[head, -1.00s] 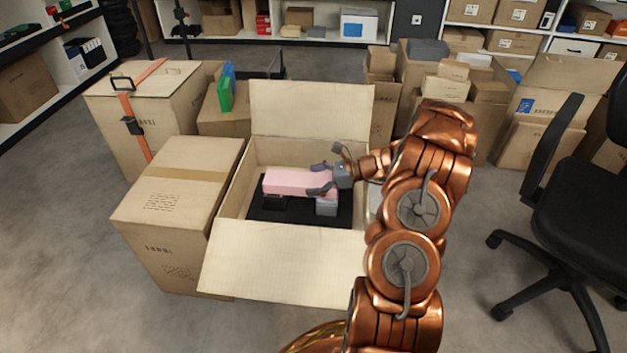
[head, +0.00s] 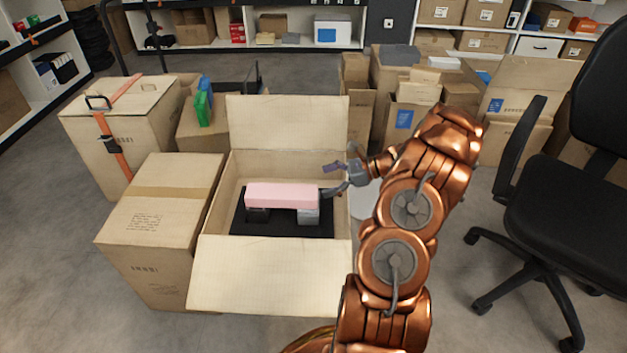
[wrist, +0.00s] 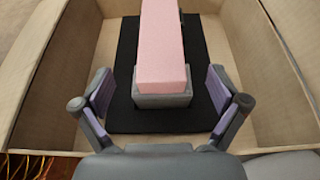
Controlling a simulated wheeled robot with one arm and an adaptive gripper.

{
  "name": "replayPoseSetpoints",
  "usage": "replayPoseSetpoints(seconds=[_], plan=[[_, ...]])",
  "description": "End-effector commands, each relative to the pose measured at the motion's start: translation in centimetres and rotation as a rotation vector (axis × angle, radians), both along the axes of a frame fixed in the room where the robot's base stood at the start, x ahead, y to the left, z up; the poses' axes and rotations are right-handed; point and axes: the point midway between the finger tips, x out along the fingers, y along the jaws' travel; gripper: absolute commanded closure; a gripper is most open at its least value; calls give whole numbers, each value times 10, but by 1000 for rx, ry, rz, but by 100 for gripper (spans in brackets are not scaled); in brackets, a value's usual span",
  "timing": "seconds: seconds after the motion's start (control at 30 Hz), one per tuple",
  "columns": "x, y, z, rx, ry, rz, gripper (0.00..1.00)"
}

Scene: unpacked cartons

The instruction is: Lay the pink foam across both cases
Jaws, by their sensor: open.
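The pink foam (head: 282,195) is a long block lying level inside the open carton (head: 270,275). Its left end rests on a black case (head: 258,215), and its right end rests on a grey case (head: 308,217). Both cases stand on a black mat (head: 283,231). In the wrist view the foam (wrist: 162,50) runs away from me, its near end on the grey case (wrist: 162,101). My gripper (head: 330,179) is open and empty, off the foam's right end. In the wrist view my fingers (wrist: 160,88) spread on either side, apart from the foam.
The carton's walls surround the foam, with flaps open at front and back. A closed carton (head: 158,220) stands at its left, and a strapped carton (head: 125,125) behind that. A black office chair (head: 540,190) stands at the right. Stacked cartons fill the back right.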

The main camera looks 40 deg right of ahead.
Motion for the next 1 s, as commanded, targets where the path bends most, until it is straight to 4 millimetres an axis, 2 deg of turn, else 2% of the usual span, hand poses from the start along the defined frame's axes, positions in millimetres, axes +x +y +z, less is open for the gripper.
replayPoseSetpoints(seconds=[0.23, 0.37, 0.47, 0.7, 0.87, 1.0], plan=[[-7, -8, 4, 0, 0, 0, 3], [-4, 2, 10, -13, -6, 29, 3], [1, 27, 24, -46, -21, 102, 3], [0, 127, 68, -174, -78, 396, 3], [-19, 189, 91, -263, -118, 602, 3], [-43, 236, 107, -340, -154, 780, 3]])
